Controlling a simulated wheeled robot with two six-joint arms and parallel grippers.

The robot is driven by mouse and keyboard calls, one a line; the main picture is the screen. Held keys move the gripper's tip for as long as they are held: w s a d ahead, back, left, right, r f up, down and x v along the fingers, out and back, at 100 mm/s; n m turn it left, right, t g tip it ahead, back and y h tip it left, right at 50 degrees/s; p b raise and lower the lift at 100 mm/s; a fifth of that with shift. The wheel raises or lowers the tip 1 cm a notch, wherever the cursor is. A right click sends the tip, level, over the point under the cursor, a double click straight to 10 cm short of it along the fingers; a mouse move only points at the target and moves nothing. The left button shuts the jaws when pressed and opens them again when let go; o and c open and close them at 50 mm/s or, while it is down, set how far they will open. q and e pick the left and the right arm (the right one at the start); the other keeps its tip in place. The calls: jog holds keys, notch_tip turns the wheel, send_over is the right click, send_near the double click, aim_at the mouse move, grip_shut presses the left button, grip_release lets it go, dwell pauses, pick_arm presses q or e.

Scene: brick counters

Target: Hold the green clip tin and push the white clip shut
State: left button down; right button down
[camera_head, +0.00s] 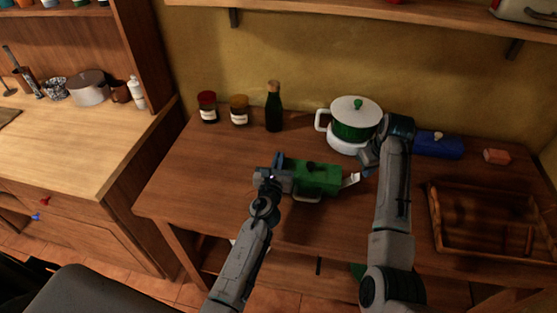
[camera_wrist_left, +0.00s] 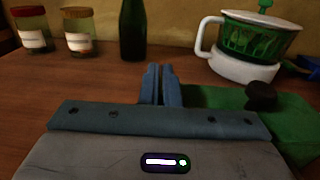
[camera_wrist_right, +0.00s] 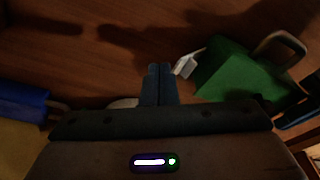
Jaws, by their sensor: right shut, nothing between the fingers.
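The green clip tin (camera_head: 318,178) lies on the brown table, with a dark knob on top and a pale handle on its front side. Its white clip (camera_head: 351,179) sticks out at a slant from the right end; the right wrist view also shows the clip (camera_wrist_right: 186,65). My left gripper (camera_head: 279,160) is at the tin's left end; its fingers look closed together, with nothing visible between them. The tin (camera_wrist_left: 225,98) is right of these fingers. My right gripper (camera_head: 364,168) is shut and empty, close to the clip; I cannot tell whether they touch.
A white and green pot (camera_head: 355,124) stands behind my right gripper. Two jars (camera_head: 208,108) and a dark bottle (camera_head: 274,108) stand at the back left. A blue object (camera_head: 438,146) and a wooden tray (camera_head: 437,222) are on the right. The front left tabletop is clear.

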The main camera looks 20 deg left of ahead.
notch_tip(320, 180, up, 6)
jog(key=shift+d, duration=0.45)
jog(key=shift+w+r, duration=0.1)
dwell(0.3)
jog(key=d+f+m+g+y, duration=0.1)
jog(key=d+m, duration=0.1)
jog(key=m, duration=1)
jog(key=d+f+m+g+y, duration=0.1)
jog(key=d+m+y, duration=0.1)
jog(key=m, duration=0.9)
jog(key=shift+w+d+f+m+g, duration=0.2)
jog(key=shift+w+d+m+g, duration=0.15)
jog(key=shift+d, duration=0.5)
jog(key=shift+s, duration=0.1)
jog(key=shift+f, duration=0.1)
